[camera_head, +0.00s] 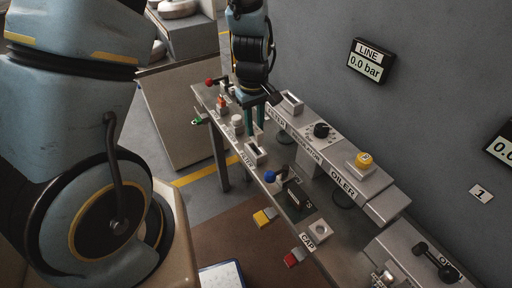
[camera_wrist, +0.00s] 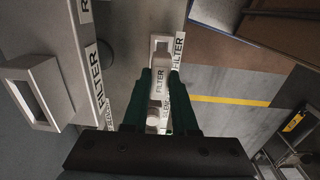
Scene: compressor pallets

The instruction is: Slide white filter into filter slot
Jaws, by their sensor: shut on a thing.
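My gripper (camera_head: 255,134) points down over the bench, and its green fingers also show in the wrist view (camera_wrist: 161,76). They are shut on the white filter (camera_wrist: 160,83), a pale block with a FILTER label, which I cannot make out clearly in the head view. The filter slot (camera_head: 291,101) is a grey frame with a rectangular opening on the FILTER block, right of my gripper. In the wrist view the slot's frame (camera_wrist: 68,103) is at left, apart from the filter. A small FILTER-labelled holder (camera_head: 255,153) with a dark opening stands on the bench just below the fingertips.
The slot's row continues with a regulator knob (camera_head: 321,130) and a yellow-topped oiler (camera_head: 363,161). A white cylinder (camera_head: 237,122), a red-knobbed lever (camera_head: 210,82) and a blue-knobbed part (camera_head: 271,176) stand near the gripper. The wall gauge (camera_head: 371,61) reads 0.0 bar.

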